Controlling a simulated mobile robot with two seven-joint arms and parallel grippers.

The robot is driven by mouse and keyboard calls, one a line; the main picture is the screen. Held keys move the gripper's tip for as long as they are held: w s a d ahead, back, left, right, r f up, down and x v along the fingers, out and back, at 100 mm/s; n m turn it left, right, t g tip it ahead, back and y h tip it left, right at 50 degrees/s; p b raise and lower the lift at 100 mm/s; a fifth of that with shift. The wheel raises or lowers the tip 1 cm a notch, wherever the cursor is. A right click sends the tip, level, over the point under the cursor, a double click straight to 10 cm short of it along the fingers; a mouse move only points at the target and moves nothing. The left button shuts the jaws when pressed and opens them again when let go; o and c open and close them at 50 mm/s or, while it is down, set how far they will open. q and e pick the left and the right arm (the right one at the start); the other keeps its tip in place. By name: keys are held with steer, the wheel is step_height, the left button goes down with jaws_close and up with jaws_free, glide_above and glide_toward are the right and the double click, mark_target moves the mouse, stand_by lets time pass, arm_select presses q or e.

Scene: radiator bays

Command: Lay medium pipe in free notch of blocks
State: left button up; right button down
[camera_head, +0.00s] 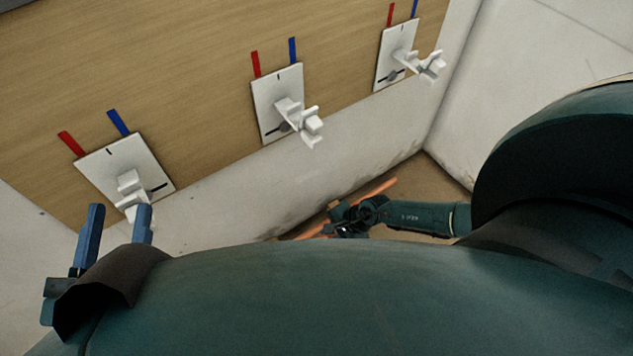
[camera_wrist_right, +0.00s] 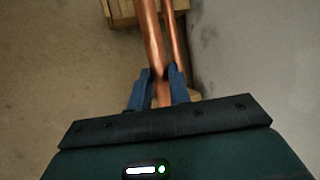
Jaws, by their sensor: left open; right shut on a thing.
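Two copper pipes show side by side in the right wrist view. The nearer copper pipe (camera_wrist_right: 152,40) runs between the blue fingers of my right gripper (camera_wrist_right: 159,74), which is shut on it. The other pipe (camera_wrist_right: 173,32) passes close by the right finger. Which one is the medium pipe I cannot tell. A wooden block (camera_wrist_right: 124,14) lies under the pipes at the top; its notches are hidden. In the head view my right gripper (camera_head: 343,218) is low by the wall, with an orange pipe length (camera_head: 378,192) beyond it. My left gripper (camera_head: 120,208) is open and empty.
Three white plates with white brackets, at left (camera_head: 127,170), middle (camera_head: 278,105) and right (camera_head: 396,55), are on the wooden wall panel (camera_head: 190,80). Red and blue strips rise above each. My left gripper is in front of the left bracket. A pale wall (camera_wrist_right: 250,50) stands right of the pipes.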

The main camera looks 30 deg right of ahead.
steer(key=shift+w+f, duration=0.1)
steer(key=shift+f, duration=0.25)
step_height(320, 180, down, 2)
steer(key=shift+b, duration=1.25)
steer(key=shift+f+b, duration=0.65)
steer(key=shift+f, duration=0.05)
arm_select(q)
step_height(320, 180, up, 8)
steer(key=m+t+h+b, duration=0.1)
steer(key=m+h+b, duration=0.1)
steer(key=m+h, duration=0.5)
steer(key=shift+w+a+m+t+h+b, duration=0.2)
steer(key=shift+a+m+t+h+b, duration=0.2)
steer(key=shift+a+m, duration=0.1)
arm_select(e)
steer(key=shift+f, duration=2.45)
steer(key=shift+f, duration=0.4)
steer(key=c, duration=1.2)
jaws_free()
steer(key=shift+f, duration=0.1)
